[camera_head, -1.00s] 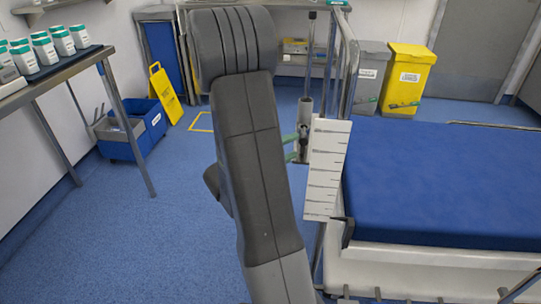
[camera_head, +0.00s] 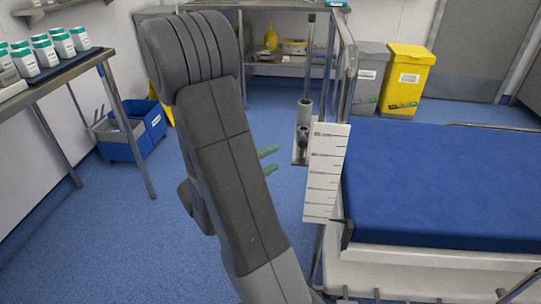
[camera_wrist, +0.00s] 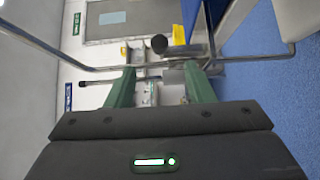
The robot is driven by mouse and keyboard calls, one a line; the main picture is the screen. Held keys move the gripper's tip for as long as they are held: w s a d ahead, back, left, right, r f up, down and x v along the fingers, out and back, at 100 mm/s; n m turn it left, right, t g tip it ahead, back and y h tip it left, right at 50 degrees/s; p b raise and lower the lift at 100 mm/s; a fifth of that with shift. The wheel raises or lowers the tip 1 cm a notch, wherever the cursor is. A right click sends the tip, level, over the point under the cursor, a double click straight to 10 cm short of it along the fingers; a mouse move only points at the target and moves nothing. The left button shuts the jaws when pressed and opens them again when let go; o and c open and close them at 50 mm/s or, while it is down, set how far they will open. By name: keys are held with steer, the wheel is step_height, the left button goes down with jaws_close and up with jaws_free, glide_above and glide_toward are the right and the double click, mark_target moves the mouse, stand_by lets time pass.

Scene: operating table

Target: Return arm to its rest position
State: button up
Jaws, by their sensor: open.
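My gripper (camera_head: 269,161) shows in the head view as two green fingertips sticking out to the right from behind my grey arm. The rest of it is hidden by the arm. In the wrist view the two green fingers of my gripper (camera_wrist: 161,92) stand apart with nothing held between them. The fingertips are to the left of a white graduated plate (camera_head: 327,172) on the bed frame, with a gap between them.
A blue-topped operating table (camera_head: 440,185) stands at the right. A metal rack (camera_head: 290,62) is behind. A blue bin (camera_head: 135,135) and a side table (camera_head: 85,62) with several white bottles are at the left. Blue floor (camera_head: 110,230) is clear at the front left.

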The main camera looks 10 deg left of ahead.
mark_target(300, 145)
steer(key=b+x, duration=0.1)
steer(key=x, duration=1.2)
steer(key=shift+w+d+b, duration=0.25)
steer(key=shift+w+b, duration=0.05)
steer(key=shift+b, duration=0.1)
